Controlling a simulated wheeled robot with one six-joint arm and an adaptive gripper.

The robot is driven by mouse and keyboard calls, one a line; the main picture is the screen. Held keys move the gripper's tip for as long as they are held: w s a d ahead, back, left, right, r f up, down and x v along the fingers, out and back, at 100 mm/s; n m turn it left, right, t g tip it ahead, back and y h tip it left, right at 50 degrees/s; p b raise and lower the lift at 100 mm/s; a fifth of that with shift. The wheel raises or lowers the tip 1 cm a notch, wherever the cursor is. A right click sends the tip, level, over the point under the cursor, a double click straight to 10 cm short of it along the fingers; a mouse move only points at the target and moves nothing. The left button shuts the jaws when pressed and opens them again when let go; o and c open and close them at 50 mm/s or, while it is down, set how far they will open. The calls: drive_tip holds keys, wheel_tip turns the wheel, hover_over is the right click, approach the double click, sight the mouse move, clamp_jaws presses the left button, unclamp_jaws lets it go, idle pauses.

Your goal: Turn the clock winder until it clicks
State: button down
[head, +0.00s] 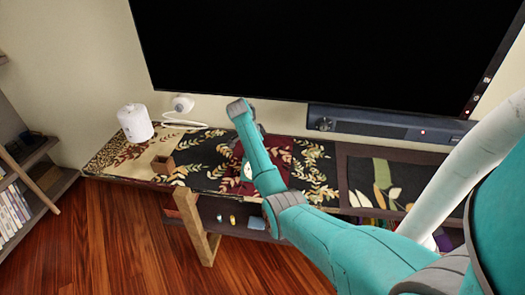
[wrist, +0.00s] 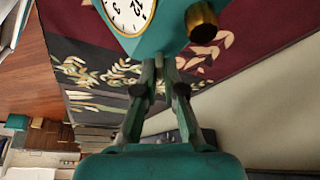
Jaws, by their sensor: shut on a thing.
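A teal clock (wrist: 165,35) with a white face and black numerals shows at the top of the wrist view. A brass-coloured cylindrical knob, seemingly the winder (wrist: 202,22), sticks out from its body, to the right of the face. My gripper (wrist: 164,62) has its fingers close together at the clock's near edge, shut on a narrow part of it. The exact contact is hard to make out. The knob looks apart from the fingers. In the head view my gripper (head: 246,140) is mostly hidden behind my arm, and a bit of the clock (head: 246,171) shows beside it.
The clock is on a long patterned console (head: 205,180). A soundbar (head: 375,124) and a large screen (head: 310,45) are behind.

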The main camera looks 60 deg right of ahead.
drive_tip(key=m+y, duration=0.1)
drive_tip(key=m, duration=0.1)
drive_tip(key=m+g, duration=0.1)
drive_tip(key=m, duration=0.2)
drive_tip(key=shift+w+d+m+y, duration=0.1)
drive_tip(key=shift+m+y, duration=0.2)
drive_tip(key=shift+y, duration=0.1)
drive_tip(key=m+y, duration=0.1)
drive_tip(key=m, duration=0.2)
drive_tip(key=m+y, duration=0.1)
drive_tip(key=m, duration=0.2)
drive_tip(key=shift+d+g, duration=0.1)
drive_tip(key=shift+g, duration=0.2)
drive_tip(key=shift+m, duration=0.3)
drive_tip(key=c, duration=1.3)
unclamp_jaws()
